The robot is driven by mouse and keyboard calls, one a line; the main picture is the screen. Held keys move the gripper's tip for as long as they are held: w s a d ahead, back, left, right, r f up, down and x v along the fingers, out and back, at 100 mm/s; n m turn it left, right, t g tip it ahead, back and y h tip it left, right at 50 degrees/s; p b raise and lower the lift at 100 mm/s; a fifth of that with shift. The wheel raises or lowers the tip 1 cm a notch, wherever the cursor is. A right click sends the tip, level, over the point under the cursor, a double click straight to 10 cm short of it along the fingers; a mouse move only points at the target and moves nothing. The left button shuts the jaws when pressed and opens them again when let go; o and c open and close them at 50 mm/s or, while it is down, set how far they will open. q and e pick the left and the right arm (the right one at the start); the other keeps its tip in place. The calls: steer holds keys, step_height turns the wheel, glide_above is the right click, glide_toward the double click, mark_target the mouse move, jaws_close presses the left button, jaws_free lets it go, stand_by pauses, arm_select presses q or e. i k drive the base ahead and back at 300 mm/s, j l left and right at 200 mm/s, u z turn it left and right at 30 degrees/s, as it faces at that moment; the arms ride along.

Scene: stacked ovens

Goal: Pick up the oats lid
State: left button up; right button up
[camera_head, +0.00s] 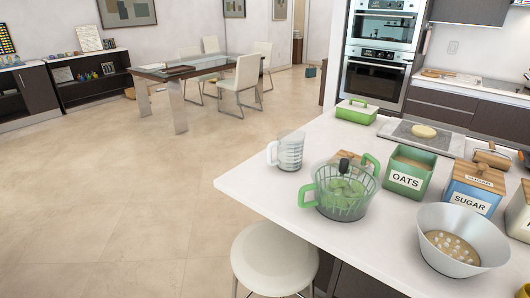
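The green canister marked OATS (407,180) stands upright on the white counter, and its top looks open. I cannot tell for sure which piece is the oats lid. Neither of my grippers is in view.
The white counter (262,186) also bears a glass measuring jug (290,152), a green lidded box (356,112), a board with dough (402,136) and a large bowl (438,218). A round stool (272,262) stands at the counter's near edge. The floor at left is clear.

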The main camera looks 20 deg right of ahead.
mark_target(342, 153)
steer(key=i+j+u, duration=0.65)
steer(key=i, duration=0.2)
steer(key=i+j+u, duration=0.1)
steer(key=i+u, duration=0.25)
steer(key=i, duration=0.15)
steer(key=i+z, duration=0.8)
steer(key=i, duration=0.15)
steer(key=i+j+z, duration=0.25)
steer(key=i+z, duration=0.35)
steer(key=z, duration=0.25)
steer(key=i+z, duration=0.2)
steer(key=z, duration=0.25)
steer(key=i+z, duration=0.15)
steer(key=z, duration=0.25)
steer(key=i+j+z, duration=0.15)
steer(key=z, duration=0.3)
steer(key=i+z, duration=0.2)
steer(key=z, duration=0.25)
steer(key=i+j+z, duration=0.1)
steer(key=z, duration=0.35)
steer(key=i+j+z, duration=0.15)
steer(key=z, duration=0.25)
steer(key=i+j+z, duration=0.1)
steer(key=j+z, duration=0.35)
steer(key=l, duration=0.15)
